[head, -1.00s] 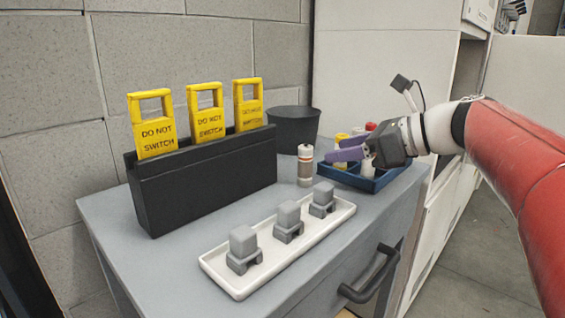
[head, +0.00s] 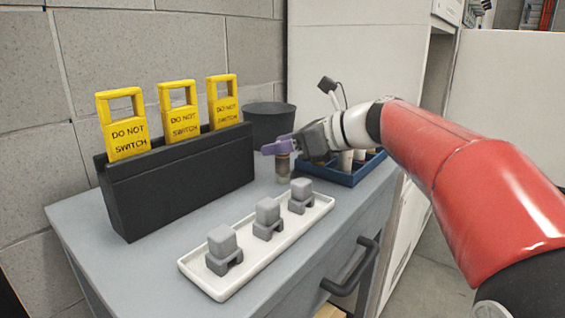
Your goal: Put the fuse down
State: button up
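A fuse (head: 283,168), a small upright cylinder with a pale body and a brownish band, stands on the grey cabinet top (head: 90,228), between the black rack and the blue bin. My gripper (head: 278,147) has purple fingers. It is at the upper part of the fuse, coming from the right. The fingers hide the top of the fuse. I see the fingers edge-on, so I cannot tell whether they are closed on it.
A black rack (head: 180,188) holds three yellow "DO NOT SWITCH" tags. A white tray (head: 203,281) with three grey clips lies in front. A black pot (head: 268,122) stands behind. A blue bin (head: 345,178) with cylinders lies under my wrist.

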grip_shut()
jog(key=shift+r, duration=0.1)
